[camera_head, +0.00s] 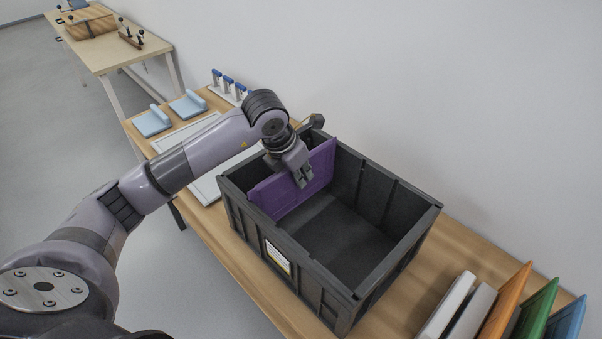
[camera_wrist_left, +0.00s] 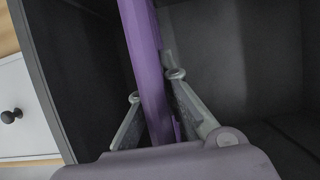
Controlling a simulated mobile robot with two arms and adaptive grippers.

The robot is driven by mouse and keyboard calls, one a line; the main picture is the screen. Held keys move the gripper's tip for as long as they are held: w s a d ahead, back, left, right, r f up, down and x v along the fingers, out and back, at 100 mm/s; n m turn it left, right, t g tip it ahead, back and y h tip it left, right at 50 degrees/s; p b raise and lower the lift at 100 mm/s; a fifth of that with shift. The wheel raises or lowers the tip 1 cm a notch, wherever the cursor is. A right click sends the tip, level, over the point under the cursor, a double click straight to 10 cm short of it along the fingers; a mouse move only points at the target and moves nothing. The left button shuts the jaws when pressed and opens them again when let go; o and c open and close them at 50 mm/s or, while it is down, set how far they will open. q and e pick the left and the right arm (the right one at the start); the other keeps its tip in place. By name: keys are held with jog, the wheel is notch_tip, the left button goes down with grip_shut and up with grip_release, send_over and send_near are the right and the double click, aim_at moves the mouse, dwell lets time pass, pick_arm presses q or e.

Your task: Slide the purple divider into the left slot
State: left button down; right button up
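The purple divider (camera_head: 320,167) stands on edge inside the dark crate (camera_head: 392,254), toward its left end. It spans from the near wall to the far wall, and its top stands slightly above the rim at the far end. My left gripper (camera_head: 304,184) is above and at the middle of the divider. In the left wrist view, its two fingers (camera_wrist_left: 155,88) lie close against both faces of the divider (camera_wrist_left: 146,62). The divider's lower edge and the slots at its ends are hidden. My right gripper is not in view.
The crate stands on a wooden table (camera_head: 455,246) against the wall. Orange (camera_head: 506,300), green (camera_head: 538,308) and blue panels (camera_head: 569,320) lean at the right. Light-blue stands (camera_head: 153,121) and a pale tray (camera_head: 204,187) lie at the left. The crate's middle and right are empty.

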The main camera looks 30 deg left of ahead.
aim_at(307, 198)
pick_arm(q)
jog(key=shift+f+b, duration=2.05)
jog(key=shift+f, duration=0.5)
jog(key=c, duration=1.7)
grip_release()
jog(key=v, duration=1.2)
